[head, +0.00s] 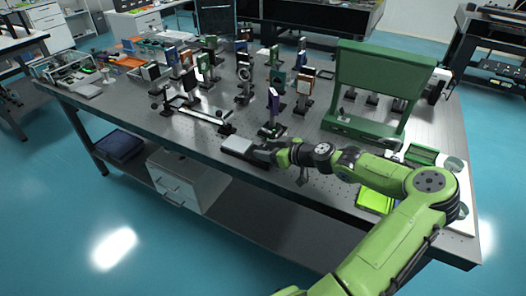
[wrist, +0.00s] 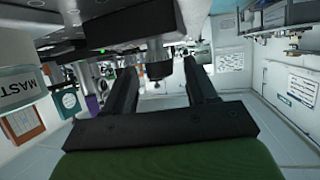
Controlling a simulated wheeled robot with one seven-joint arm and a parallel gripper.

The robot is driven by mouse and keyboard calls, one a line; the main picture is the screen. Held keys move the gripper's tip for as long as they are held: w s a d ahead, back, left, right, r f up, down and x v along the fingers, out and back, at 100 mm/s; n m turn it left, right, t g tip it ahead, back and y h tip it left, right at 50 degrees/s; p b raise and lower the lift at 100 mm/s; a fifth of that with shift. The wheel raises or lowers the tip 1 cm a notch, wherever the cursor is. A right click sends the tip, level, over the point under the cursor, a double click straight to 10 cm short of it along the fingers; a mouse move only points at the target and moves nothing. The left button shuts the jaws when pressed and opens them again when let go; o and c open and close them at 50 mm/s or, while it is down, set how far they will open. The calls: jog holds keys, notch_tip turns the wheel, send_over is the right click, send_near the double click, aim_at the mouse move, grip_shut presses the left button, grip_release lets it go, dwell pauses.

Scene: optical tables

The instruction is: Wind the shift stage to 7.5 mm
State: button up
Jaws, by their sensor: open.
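A low grey block (head: 238,146), which looks like the shift stage, sits at the table's front edge in the head view. My gripper (head: 264,153) is at its right side. In the wrist view my gripper (wrist: 160,82) is open, with one dark finger on each side. A dark round knob (wrist: 157,70) shows between the fingers, under a grey body (wrist: 128,22). I cannot tell whether either finger touches the knob. No scale or reading on the stage is legible.
The optical table (head: 300,182) carries several post-mounted optics behind the block. A rail (head: 205,113) with mounts lies to its left. A tall green frame (head: 385,80) stands at the right, behind my arm. A yellow-green tray (head: 375,201) lies near the front right edge.

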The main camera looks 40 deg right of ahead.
jog(key=shift+x, duration=1.1)
jog(key=c, duration=1)
